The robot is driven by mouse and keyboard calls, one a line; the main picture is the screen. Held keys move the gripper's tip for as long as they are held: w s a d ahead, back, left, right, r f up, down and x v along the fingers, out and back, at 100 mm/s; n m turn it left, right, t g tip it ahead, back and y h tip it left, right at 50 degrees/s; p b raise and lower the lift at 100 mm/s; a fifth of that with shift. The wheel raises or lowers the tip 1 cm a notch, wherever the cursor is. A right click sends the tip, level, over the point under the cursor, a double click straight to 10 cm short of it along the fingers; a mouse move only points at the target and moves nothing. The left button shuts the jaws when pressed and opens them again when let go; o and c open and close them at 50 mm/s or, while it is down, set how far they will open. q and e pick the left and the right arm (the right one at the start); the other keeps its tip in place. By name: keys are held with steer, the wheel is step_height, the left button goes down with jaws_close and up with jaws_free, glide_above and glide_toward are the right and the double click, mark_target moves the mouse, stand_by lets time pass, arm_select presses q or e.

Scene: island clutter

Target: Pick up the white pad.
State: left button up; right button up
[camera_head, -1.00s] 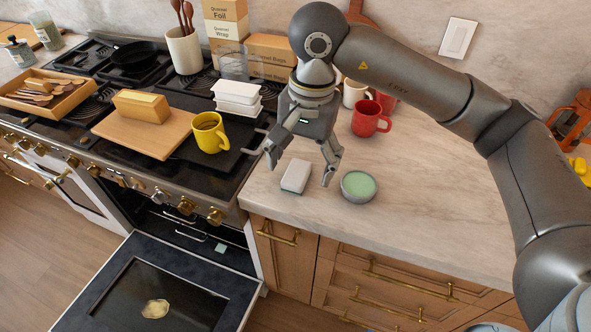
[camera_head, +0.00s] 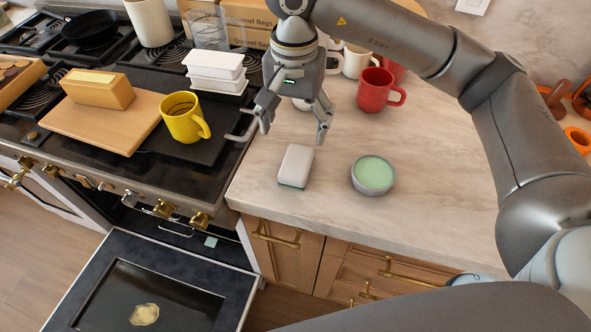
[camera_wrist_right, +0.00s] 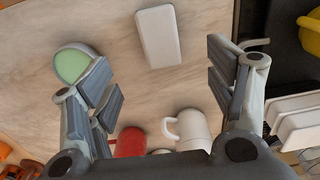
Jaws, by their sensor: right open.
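The white pad (camera_head: 296,164) is a small white block with a green underside, lying flat on the marble counter near its front edge. It also shows at the top middle of the right wrist view (camera_wrist_right: 158,36). My right gripper (camera_head: 293,138) is open and empty, just behind and above the pad in the head view. In the right wrist view its fingers (camera_wrist_right: 166,88) are spread wide, with the pad beyond the gap between them and not touched. My left gripper is not in view.
A round tin with green content (camera_head: 374,175) stands right of the pad. A red mug (camera_head: 377,91) and white mugs stand behind. Left, on the stove, are a yellow mug (camera_head: 182,118), stacked white containers (camera_head: 215,72) and a wooden board (camera_head: 75,128). The oven door (camera_head: 80,285) hangs open.

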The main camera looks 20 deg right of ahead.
step_height(320, 180, down, 2)
steer(key=shift+w+f+b, duration=0.1)
steer(key=shift+b, duration=0.4)
steer(key=p, duration=0.1)
glide_above(295, 163)
step_height(295, 163, down, 4)
steer(key=shift+f, duration=0.75)
steer(key=shift+f+p, duration=0.4)
steer(key=shift+p, duration=0.1)
step_height(295, 163, down, 4)
steer(key=shift+r+p, duration=0.25)
steer(key=shift+p, duration=0.4)
steer(key=shift+f, duration=0.35)
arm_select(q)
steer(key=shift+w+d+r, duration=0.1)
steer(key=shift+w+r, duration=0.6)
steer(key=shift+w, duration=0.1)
arm_select(e)
steer(key=shift+c, duration=0.3)
